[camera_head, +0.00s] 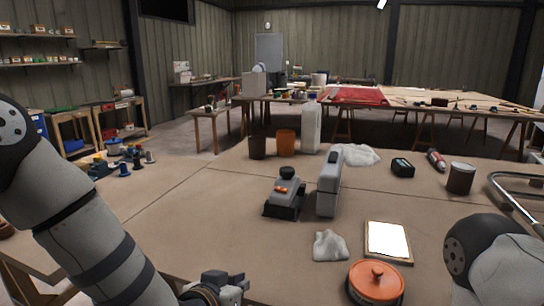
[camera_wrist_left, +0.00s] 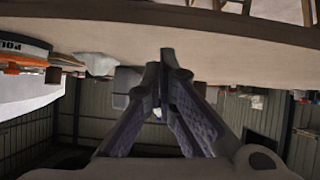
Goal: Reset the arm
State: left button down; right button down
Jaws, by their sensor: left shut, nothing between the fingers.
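My left arm comes in from the left in the head view, and its gripper (camera_head: 222,285) is at the bottom edge, by the near edge of the workbench (camera_head: 200,235). Its lower part is cut off by the frame. In the left wrist view, the fingers of my left gripper (camera_wrist_left: 168,58) meet at the tips, with nothing between them. My right arm shows as a rounded grey joint at the bottom right, and its gripper is out of view.
The bench holds a grey sander (camera_head: 285,195), a grey upright block (camera_head: 328,184), an orange lidded pot (camera_head: 376,283), a white-topped pad (camera_head: 388,241) and a crumpled white cloth (camera_head: 330,246). Cups and a white bottle (camera_head: 311,127) stand farther back.

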pick_arm(q)
jog(key=s+a+f+n+g+y, duration=0.1)
jog(key=s+a+f+g, duration=0.25)
jog(key=s+f, duration=0.45)
jog(key=s+a+f+g+y, duration=0.1)
jog(key=s+a+f+g, duration=0.25)
jog(key=s+f, duration=0.5)
jog(key=s+a+f+n+g+y, duration=0.1)
jog(key=s+a, duration=0.3)
jog(key=s, duration=0.6)
jog(key=s+a+f+n+g+y, duration=0.1)
jog(key=s+a+g, duration=0.3)
jog(key=s, duration=0.7)
jog(key=shift+s+a+f+g, duration=0.2)
jog(key=shift+a+f+g, duration=0.15)
jog(key=shift+f, duration=0.15)
jog(key=shift+w, duration=0.1)
jog(key=shift+w, duration=0.1)
